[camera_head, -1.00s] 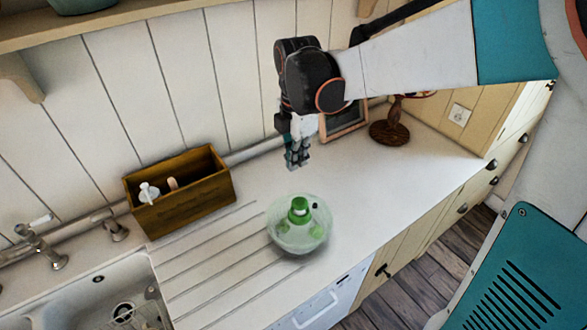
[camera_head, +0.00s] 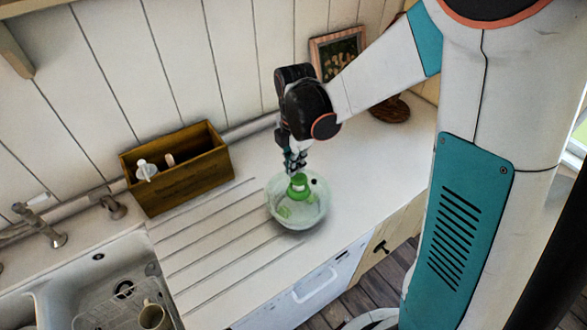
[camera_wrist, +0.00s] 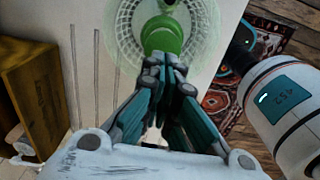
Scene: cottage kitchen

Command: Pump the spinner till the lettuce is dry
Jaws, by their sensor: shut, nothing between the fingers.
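The salad spinner (camera_head: 313,209) is a clear round bowl with a green pump knob (camera_head: 299,184) on top, standing on the white counter. Green lettuce (camera_head: 284,212) shows faintly through its side. My gripper (camera_head: 293,170) is shut and empty, pointing down at the knob from above and behind. In the wrist view the shut fingertips (camera_wrist: 168,66) overlap the near edge of the green knob (camera_wrist: 163,35). I cannot tell whether they touch it. The spinner's bowl (camera_wrist: 205,25) surrounds the knob there, with its inner basket visible.
A wooden box (camera_head: 188,187) with utensils stands left of the spinner. The sink (camera_head: 75,272), with a rack and a mug (camera_head: 152,315), is at lower left. A picture frame (camera_head: 338,50) and a brown stand (camera_head: 391,108) are behind. The counter's front edge is close to the spinner.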

